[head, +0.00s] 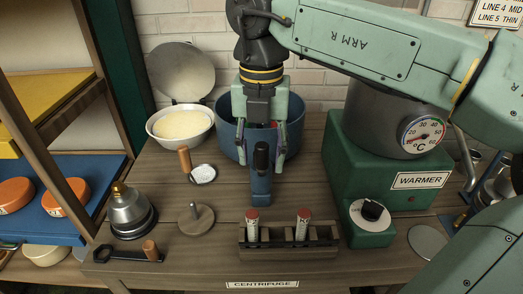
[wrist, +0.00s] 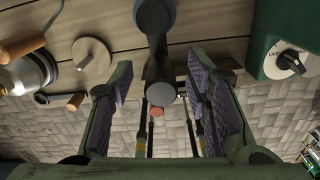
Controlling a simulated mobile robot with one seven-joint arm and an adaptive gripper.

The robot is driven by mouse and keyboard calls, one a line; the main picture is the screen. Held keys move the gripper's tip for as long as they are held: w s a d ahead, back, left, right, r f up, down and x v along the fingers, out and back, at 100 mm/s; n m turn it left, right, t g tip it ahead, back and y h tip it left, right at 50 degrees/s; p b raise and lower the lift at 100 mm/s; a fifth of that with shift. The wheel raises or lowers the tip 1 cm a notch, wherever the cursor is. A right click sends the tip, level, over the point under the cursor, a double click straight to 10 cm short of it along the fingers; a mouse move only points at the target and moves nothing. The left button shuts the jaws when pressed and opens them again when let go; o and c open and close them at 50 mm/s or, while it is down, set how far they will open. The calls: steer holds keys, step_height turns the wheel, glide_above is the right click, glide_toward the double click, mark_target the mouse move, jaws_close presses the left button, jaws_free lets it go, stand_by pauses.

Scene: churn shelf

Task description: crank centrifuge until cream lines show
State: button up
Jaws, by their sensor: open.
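The centrifuge (head: 130,212), a metal dome on a dark base, stands at the table's left front. Its dark crank arm (head: 124,255) lies in front, with an upright wooden knob (head: 151,250). In the wrist view the centrifuge (wrist: 28,75) and knob (wrist: 76,101) are at the left. Two red-capped tubes stand in a wooden rack (head: 288,240); cream lines cannot be made out. My gripper (head: 261,160) is open over the table's middle, right of and behind the centrifuge. A blue piece with a dark upright handle (head: 261,190) shows between its fingers; contact is unclear.
A blue vat (head: 226,130) stands behind my gripper. A white bowl (head: 160,127), a skimmer (head: 203,174) and a round disk with a peg (head: 193,220) are at the left. The green warmer (head: 345,150) is at the right.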

steer(key=shift+r, duration=0.15)
step_height(320, 180, up, 5)
steer(key=p, duration=0.4)
steer(key=shift+r, duration=0.1)
steer(key=shift+r+p, duration=0.3)
steer(key=shift+r, duration=1)
